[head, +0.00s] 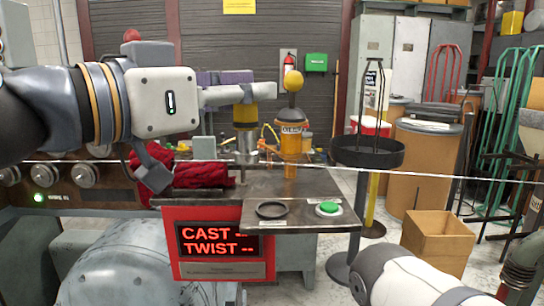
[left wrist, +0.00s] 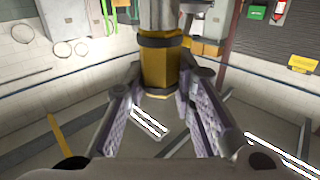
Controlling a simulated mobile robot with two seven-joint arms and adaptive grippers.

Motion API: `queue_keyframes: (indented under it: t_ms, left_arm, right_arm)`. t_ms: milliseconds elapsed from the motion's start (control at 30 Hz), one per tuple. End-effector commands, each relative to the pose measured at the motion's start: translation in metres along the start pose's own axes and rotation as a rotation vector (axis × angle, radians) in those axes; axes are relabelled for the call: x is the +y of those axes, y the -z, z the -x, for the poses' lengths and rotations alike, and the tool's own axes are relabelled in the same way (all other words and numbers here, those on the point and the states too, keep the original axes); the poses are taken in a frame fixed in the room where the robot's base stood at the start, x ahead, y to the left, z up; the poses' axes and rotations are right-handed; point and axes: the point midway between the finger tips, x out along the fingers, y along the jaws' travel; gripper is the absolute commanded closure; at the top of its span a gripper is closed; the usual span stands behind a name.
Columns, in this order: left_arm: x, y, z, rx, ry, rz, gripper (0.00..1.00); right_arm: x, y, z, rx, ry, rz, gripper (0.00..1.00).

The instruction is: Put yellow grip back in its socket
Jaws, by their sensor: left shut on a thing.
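The yellow grip (head: 246,115) is a yellow cylinder with dark bands above the bench at the centre left. My left gripper (head: 243,94) is shut on it from the left. In the left wrist view the grip (left wrist: 160,68) stands between the purple-padded fingers (left wrist: 165,105). A silver cylinder (head: 246,146) is in line below the grip; I cannot tell whether it is part of the grip or a separate thing. A dark ring (head: 272,210) lies on the bench plate; I cannot tell whether it is the socket. My right gripper is not clearly in view.
An orange labelled post (head: 291,142) with a ball on top stands just right of the grip. A green button (head: 328,209) is on the bench plate (head: 300,222). Red cloth (head: 200,177) lies to the left. A black round tray stand (head: 367,155) is to the right.

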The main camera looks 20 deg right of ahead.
Motion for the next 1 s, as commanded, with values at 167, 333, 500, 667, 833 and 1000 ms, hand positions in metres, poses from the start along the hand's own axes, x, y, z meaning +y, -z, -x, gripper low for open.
queue_keyframes:
  t_ms: [167,333,500,667,833,1000]
  left_arm:
    - [0.005,-0.036,-0.025,-0.004,0.0,0.007,1.0]
    - [0.009,-0.049,-0.036,-0.003,-0.001,0.006,1.0]
    - [0.008,-0.081,-0.037,-0.003,0.001,0.007,1.0]
    - [0.009,-0.078,-0.036,0.0,0.001,0.0,1.0]
    - [0.009,-0.082,-0.036,-0.001,0.001,0.002,1.0]
    - [0.009,-0.082,-0.036,-0.002,0.0,0.002,0.56]
  right_arm:
    - [0.0,-0.005,-0.009,-0.025,-0.001,0.0,1.0]
    - [0.0,-0.006,-0.012,-0.032,-0.002,0.001,1.0]
    - [0.001,-0.01,-0.019,-0.051,-0.003,0.001,1.0]
    - [0.001,-0.009,-0.018,-0.048,-0.003,0.001,1.0]
    - [0.001,-0.01,-0.019,-0.051,-0.003,0.001,1.0]
    - [0.001,-0.01,-0.019,-0.05,-0.003,0.001,1.0]
